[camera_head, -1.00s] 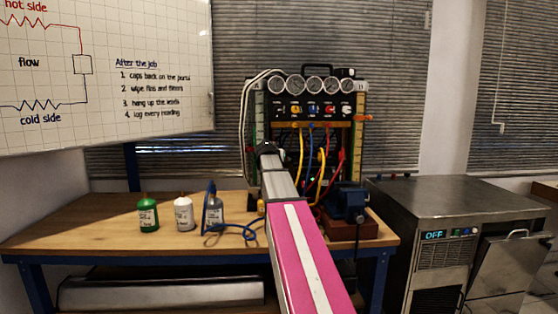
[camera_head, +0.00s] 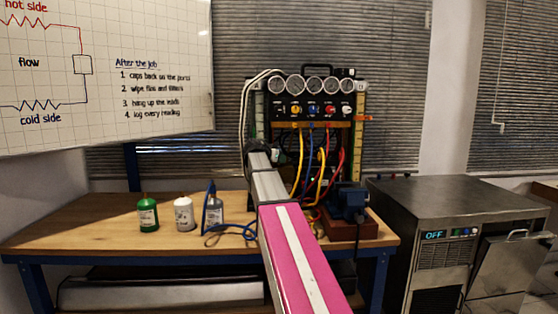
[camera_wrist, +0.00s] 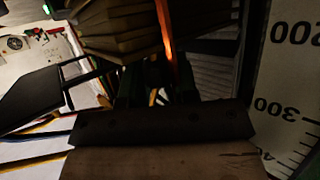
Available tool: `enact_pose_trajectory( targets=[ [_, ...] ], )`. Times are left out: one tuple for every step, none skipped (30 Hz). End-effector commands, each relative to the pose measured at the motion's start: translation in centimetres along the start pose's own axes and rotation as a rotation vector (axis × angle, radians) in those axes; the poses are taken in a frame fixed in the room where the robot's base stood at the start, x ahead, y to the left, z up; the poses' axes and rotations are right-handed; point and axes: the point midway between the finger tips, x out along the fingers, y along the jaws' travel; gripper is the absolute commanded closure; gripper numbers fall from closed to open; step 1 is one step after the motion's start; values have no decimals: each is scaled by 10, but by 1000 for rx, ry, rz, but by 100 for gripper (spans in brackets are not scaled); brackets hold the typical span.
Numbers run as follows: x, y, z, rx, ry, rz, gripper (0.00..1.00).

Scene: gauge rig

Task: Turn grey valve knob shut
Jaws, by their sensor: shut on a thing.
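In the wrist view a large ribbed, faceted knob (camera_wrist: 120,28) shows at the top, brownish in the dim light; it appears to be the grey valve knob. My gripper (camera_wrist: 155,80) reaches up to it with its dark fingers close together, shut on it. The exact contact is dark and partly hidden. In the head view my gripper is at the left side of the gauge rig (camera_head: 312,124), hidden behind my own arm, and the grey knob cannot be made out there.
A scale marked 200 and 300 (camera_wrist: 290,90) stands close at right in the wrist view. Coloured hoses (camera_head: 322,165) hang right of my arm. Several bottles (camera_head: 184,213) and a blue vise (camera_head: 350,203) stand on the workbench (camera_head: 100,225). The bench's left end is clear.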

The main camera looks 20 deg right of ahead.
Motion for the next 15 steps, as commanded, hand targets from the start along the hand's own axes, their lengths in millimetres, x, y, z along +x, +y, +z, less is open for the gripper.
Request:
enact_pose_trajectory(
  targets=[
    [0,0,0,1,1,0,96],
    [0,0,0,1,0,0,96],
    [0,0,0,0,0,0,96],
    [0,0,0,0,0,0,96],
    [0,0,0,0,0,0,96],
    [0,0,0,0,0,-1,60],
    [0,0,0,0,0,-1,50],
    [0,0,0,0,0,-1,48],
    [0,0,0,0,0,-1,48],
    [0,0,0,0,0,-1,48],
    [0,0,0,0,0,-1,48],
    [0,0,0,0,0,-1,48],
    [0,0,0,0,0,-1,48],
    [0,0,0,0,0,-1,48],
    [0,0,0,0,0,-1,48]
  ],
)
